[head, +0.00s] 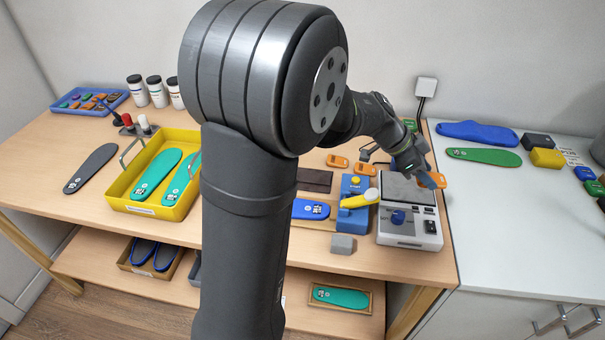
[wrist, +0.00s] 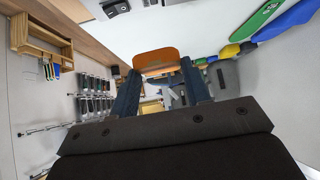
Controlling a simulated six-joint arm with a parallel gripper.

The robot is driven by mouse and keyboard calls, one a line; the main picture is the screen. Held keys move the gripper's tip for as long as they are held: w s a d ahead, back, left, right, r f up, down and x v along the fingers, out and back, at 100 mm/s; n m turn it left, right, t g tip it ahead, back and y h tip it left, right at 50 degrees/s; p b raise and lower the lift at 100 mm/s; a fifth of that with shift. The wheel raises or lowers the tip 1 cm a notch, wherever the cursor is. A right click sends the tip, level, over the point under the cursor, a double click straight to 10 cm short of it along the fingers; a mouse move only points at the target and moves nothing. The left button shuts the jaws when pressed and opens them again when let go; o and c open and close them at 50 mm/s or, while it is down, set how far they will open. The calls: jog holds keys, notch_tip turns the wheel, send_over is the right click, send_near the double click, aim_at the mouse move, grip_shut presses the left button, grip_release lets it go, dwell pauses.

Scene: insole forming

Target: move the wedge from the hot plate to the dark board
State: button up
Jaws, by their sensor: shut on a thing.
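An orange wedge (head: 434,181) is held in my gripper (head: 424,171), which is shut on it. In the wrist view the wedge (wrist: 157,60) sits between the tips of the two fingers. The hot plate (head: 400,187) is a grey-topped white unit with a dark knob, on the right of the wooden table. The wedge is over or just beyond the plate's right back part; the exact gap cannot be told. The dark board (head: 314,174) lies flat to the left of the plate, partly hidden by my arm, and its visible part is bare.
Two orange wedges (head: 337,161) (head: 365,169) lie behind, between board and plate. A blue press (head: 353,187) with a yellow lever (head: 360,200) stands between them, a grey block (head: 342,244) in front. A yellow tray (head: 126,182) is left; a white counter (head: 500,220) is right.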

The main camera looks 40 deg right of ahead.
jog(key=w+a+f+n, duration=0.1)
jog(key=w+a+f, duration=0.2)
jog(key=w, duration=0.5)
jog(key=w+a+f+n+t+h, duration=0.1)
jog(key=w+a+f, duration=0.2)
jog(key=w, duration=0.6)
jog(key=w+a+f+n+t, duration=0.1)
jog(key=w+a+f, duration=0.2)
jog(key=w+a, duration=0.3)
jog(key=shift+w+a+f+n+h, duration=0.1)
jog(key=shift+w+f+n+h, duration=0.1)
jog(key=shift+w, duration=0.7)
jog(key=shift+w+a+f+n+h, duration=0.1)
jog(key=shift+w+f, duration=0.05)
jog(key=shift+w, duration=0.7)
jog(key=shift+w+f, duration=0.2)
jog(key=shift+f, duration=1.9)
jog(key=shift+f, duration=0.1)
jog(key=o, duration=0.9)
jog(key=shift+o, duration=0.2)
jog(key=v, duration=1.2)
jog(key=shift+s+r, duration=0.2)
jog(key=shift+r, duration=0.05)
